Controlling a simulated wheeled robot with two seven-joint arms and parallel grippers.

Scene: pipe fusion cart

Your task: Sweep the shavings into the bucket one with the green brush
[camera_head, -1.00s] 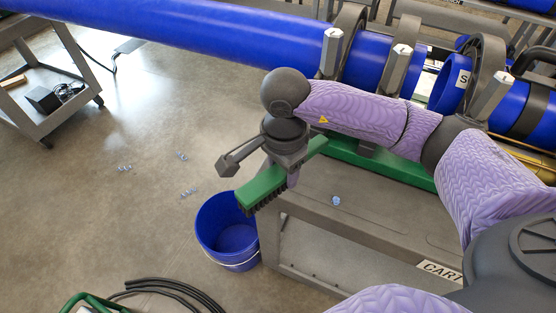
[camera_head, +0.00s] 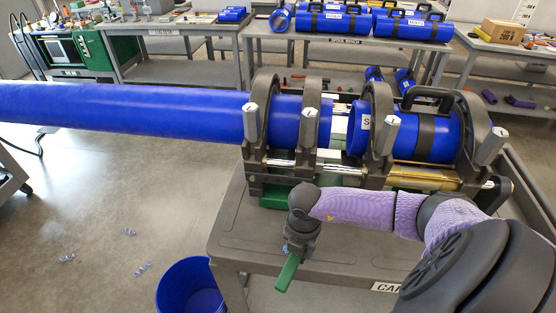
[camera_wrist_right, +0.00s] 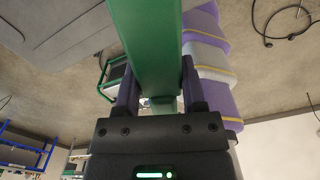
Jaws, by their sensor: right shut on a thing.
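My right gripper (camera_head: 294,252) is above the front part of the cart, shut on the green brush (camera_head: 287,273). In the right wrist view the brush's green body (camera_wrist_right: 147,40) runs between the two fingers. Its bristles do not show in either current view. The blue bucket (camera_head: 186,290) stands on the floor left of the cart, below and left of the brush; the picture's bottom edge cuts it off. Pale blue shavings (camera_head: 143,269) lie on the floor left of the bucket, with more clusters (camera_head: 67,258) (camera_head: 129,231) farther off. My left gripper is not in view.
The grey cart (camera_head: 235,222) carries the fusion machine, whose clamps (camera_head: 259,125) hold a long blue pipe (camera_head: 120,108) reaching left. Benches with blue pipe pieces (camera_head: 375,25) stand behind. The floor at left is largely clear.

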